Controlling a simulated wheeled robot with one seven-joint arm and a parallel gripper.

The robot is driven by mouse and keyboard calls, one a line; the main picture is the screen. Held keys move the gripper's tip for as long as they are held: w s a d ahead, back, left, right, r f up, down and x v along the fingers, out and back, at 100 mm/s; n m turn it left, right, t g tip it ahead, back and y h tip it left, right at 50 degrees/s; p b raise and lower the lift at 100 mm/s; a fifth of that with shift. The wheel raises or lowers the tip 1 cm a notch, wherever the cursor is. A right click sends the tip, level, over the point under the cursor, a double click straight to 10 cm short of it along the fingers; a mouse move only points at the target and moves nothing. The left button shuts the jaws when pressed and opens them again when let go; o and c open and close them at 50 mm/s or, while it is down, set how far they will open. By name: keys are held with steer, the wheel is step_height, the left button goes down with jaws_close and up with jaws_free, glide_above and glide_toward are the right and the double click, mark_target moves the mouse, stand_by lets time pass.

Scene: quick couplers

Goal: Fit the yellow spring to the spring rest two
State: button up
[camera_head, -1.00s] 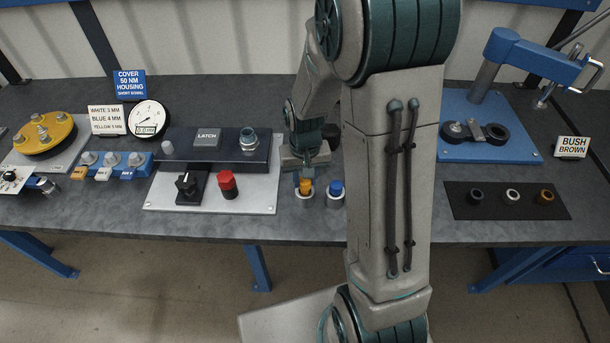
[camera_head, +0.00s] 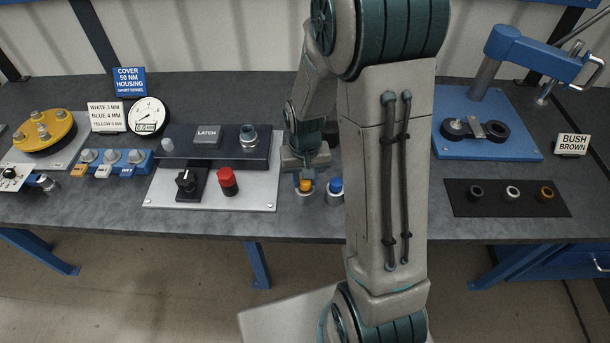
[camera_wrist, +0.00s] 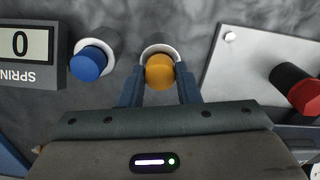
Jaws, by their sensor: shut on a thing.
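The yellow spring (camera_wrist: 159,73) is an orange-yellow cylinder, seen end-on between my fingers in the wrist view. It also shows in the head view (camera_head: 306,186), low at the mouth of a white-rimmed round holder (camera_head: 305,196). My gripper (camera_wrist: 159,88) is shut on the yellow piece, one finger on each side. The holder's white rim (camera_wrist: 160,49) shows just beyond the piece in the wrist view. I cannot tell how deep the piece sits in it. No label reading spring rest two is visible.
A blue-topped piece (camera_wrist: 87,64) stands in a like holder close beside. A display box (camera_wrist: 30,55) reading 0 is near it. A plate with a red knob (camera_head: 228,182) and a latch panel (camera_head: 207,138) lies left of my gripper. The bench front edge is close.

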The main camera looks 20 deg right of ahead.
steer(key=shift+f, duration=0.2)
steer(key=o, duration=0.9)
steer(key=shift+r, duration=0.1)
step_height(320, 180, up, 14)
steer(key=shift+f+b, duration=0.25)
steer(key=shift+b, duration=0.4)
steer(key=s+r+t, duration=0.1)
steer(key=s+r, duration=0.1)
steer(key=s, duration=0.2)
steer(key=s+r+n+t, duration=0.1)
steer(key=s, duration=0.4)
steer(key=s+r+t, duration=0.1)
steer(key=s+r, duration=0.1)
steer(key=s, duration=0.3)
steer(key=shift+s+r+t, duration=0.1)
steer(key=shift+r+t, duration=0.2)
